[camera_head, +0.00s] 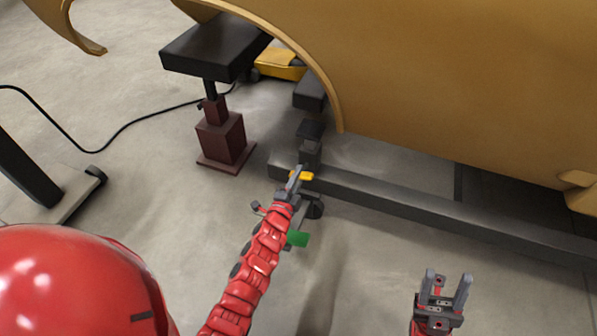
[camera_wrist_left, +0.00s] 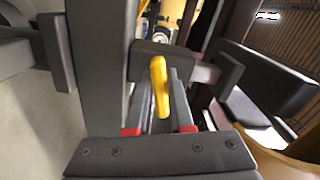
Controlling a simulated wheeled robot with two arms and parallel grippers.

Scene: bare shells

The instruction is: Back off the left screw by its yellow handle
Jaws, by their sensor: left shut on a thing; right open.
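The yellow handle (camera_head: 302,176) of the screw sits at the left end of a dark beam, below the edge of the yellow car shell. In the left wrist view the yellow handle (camera_wrist_left: 160,86) stands upright between the fingers. My left gripper (camera_head: 296,180) is shut on the yellow handle; it also shows in the left wrist view (camera_wrist_left: 160,118). The screw itself (camera_wrist_left: 203,72) runs sideways behind the handle, partly hidden. My right gripper (camera_head: 450,288) is open and empty at the lower right, above the floor and apart from the beam.
The dark beam (camera_head: 400,202) runs right under the yellow car shell (camera_head: 450,80). A dark red stand (camera_head: 222,138) with a black padded top (camera_head: 215,47) stands at the back left. A black cable (camera_head: 125,128) lies on the floor.

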